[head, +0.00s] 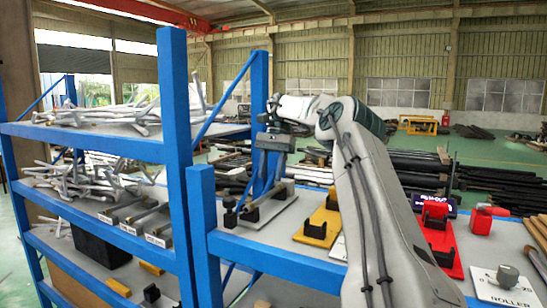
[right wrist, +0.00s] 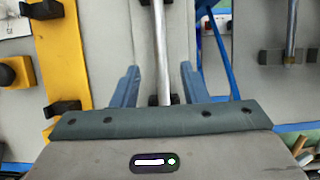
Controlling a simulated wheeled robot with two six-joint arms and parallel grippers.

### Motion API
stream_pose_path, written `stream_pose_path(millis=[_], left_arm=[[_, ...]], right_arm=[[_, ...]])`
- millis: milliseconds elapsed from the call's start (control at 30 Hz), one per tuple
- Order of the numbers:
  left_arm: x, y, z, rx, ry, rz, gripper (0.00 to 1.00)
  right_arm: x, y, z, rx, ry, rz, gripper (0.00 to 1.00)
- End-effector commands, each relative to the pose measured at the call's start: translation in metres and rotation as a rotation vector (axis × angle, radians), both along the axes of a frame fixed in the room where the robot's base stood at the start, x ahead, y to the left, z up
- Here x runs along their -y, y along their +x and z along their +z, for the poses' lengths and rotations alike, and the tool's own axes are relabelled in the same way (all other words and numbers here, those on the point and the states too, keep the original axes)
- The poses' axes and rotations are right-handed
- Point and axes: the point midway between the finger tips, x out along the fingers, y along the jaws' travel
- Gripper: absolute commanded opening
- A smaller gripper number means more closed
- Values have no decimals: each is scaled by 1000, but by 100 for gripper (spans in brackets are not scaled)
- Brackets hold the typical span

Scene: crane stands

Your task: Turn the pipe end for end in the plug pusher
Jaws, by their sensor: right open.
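A grey metal pipe (right wrist: 160,45) runs upright through the middle of the right wrist view, over a pale plate. A small dark block (right wrist: 153,100) shows at its lower end, which my gripper body partly hides. My right gripper (right wrist: 158,84) is open, with one blue finger on each side of the pipe; I cannot tell whether either touches it. In the head view my right gripper (head: 268,180) hangs beside the blue post, above a pale plate (head: 272,212) with dark blocks. I cannot tell for sure that this plate is the plug pusher. My left gripper is out of view.
A yellow plate with black blocks (head: 318,228) and a red fixture (head: 437,235) stand farther right on the bench. Another pipe (right wrist: 292,25) sits in a holder at the right. Blue shelf posts (head: 178,150) rise close by on the left, before shelves of tangled grey metal parts (head: 100,118).

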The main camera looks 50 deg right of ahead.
Motion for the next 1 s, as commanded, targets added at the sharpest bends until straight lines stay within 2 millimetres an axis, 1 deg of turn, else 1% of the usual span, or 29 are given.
stream_pose_path(millis=[100, 233, 300, 400, 600, 1000], left_arm=[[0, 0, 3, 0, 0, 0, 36], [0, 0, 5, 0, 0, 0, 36], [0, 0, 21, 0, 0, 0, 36], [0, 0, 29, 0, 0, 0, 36], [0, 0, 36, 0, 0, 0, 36], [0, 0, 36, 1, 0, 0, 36]], right_arm=[[7, 2, 16, -1, -4, -3, 40], [12, 2, 30, 0, -4, -2, 40], [15, 2, 42, 0, -1, -1, 40], [18, 3, 49, 0, 0, -1, 40], [21, 3, 53, 0, 0, 0, 40], [21, 3, 53, 0, 0, 1, 40]])
